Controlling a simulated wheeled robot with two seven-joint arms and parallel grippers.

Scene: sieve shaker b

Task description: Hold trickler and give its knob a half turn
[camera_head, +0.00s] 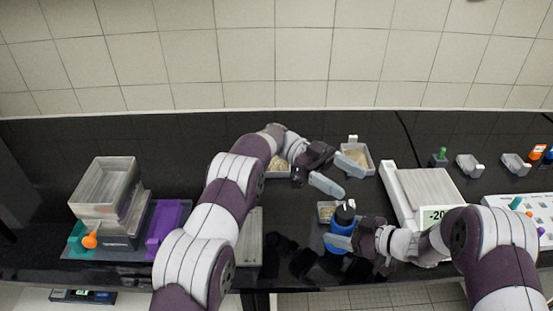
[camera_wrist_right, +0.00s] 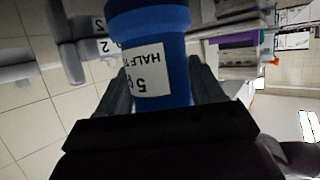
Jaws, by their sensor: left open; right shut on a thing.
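The trickler is a blue cylinder (camera_head: 338,242) with a dark knob (camera_head: 345,214) on top, standing at the front middle of the black bench. My right gripper (camera_head: 345,240) is shut on its blue body from the right. In the right wrist view the blue body (camera_wrist_right: 160,70) sits between both fingers and bears a white label (camera_wrist_right: 148,78) reading "5 g" and "HALF T", partly cut off. My left gripper (camera_head: 335,177) is open and empty, above and behind the trickler, apart from the knob.
A balance (camera_head: 425,190) reading about -20 stands right of the trickler. A small tray (camera_head: 325,212) with grainy material is just behind it. More trays (camera_head: 356,152) lie farther back. A sieve stack (camera_head: 103,190) and purple holder (camera_head: 164,222) stand at left.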

